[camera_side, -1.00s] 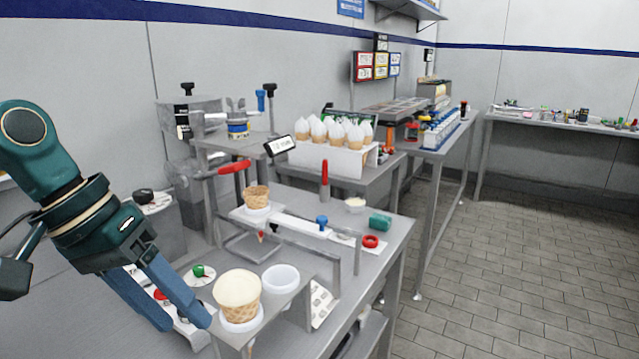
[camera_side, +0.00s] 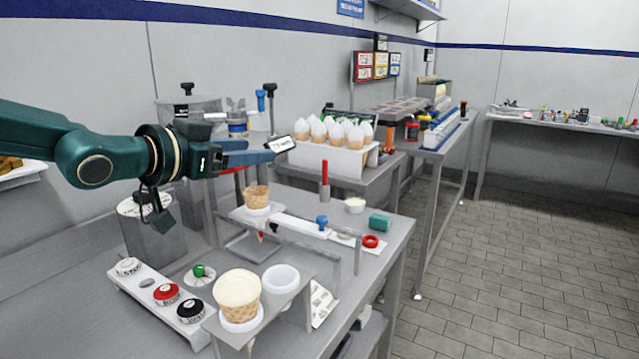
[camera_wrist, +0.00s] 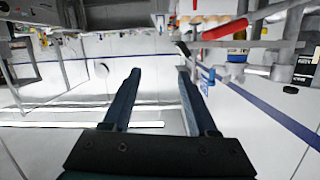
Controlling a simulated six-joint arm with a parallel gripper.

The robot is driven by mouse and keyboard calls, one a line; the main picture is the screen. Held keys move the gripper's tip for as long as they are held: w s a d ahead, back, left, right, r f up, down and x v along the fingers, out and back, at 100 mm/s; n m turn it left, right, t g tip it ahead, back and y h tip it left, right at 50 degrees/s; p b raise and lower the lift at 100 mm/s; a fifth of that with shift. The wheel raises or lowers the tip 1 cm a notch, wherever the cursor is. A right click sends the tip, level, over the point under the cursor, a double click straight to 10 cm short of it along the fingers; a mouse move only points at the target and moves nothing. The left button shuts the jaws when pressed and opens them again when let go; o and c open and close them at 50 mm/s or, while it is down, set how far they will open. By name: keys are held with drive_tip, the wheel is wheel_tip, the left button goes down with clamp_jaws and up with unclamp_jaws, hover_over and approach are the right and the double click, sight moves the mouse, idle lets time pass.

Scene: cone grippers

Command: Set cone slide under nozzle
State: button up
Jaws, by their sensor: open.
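The cone slide (camera_side: 298,225) is a pale bar on a metal frame on the bench. A waffle cone (camera_side: 256,196) stands upright in the white holder at its left end, and a blue knob (camera_side: 322,222) is toward its right end. I cannot clearly make out the nozzle; the dispensing stand behind my gripper is partly hidden. My gripper (camera_side: 258,151) is open and empty, pointing right, above the cone and apart from it. Its two spread blue fingers also show in the wrist view (camera_wrist: 158,72), with nothing between them.
A red lever (camera_wrist: 226,30) shows beyond the fingers in the wrist view. A filled cone (camera_side: 239,290) and a white cup (camera_side: 281,279) are on the front stand. A panel with knobs (camera_side: 166,293) lies left of them. A tray of topped cones (camera_side: 335,158) stands behind.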

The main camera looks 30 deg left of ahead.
drive_tip(key=w+f+m+t+h, duration=0.1)
drive_tip(key=w+h, duration=0.1)
drive_tip(key=w, duration=0.3)
drive_tip(key=m+h, duration=0.2)
drive_tip(key=h, duration=0.3)
approach(321, 217)
drive_tip(key=x, duration=0.5)
drive_tip(key=shift+d+f, duration=0.1)
drive_tip(key=shift+d, duration=0.05)
drive_tip(key=shift+x, duration=2.5)
clamp_jaws()
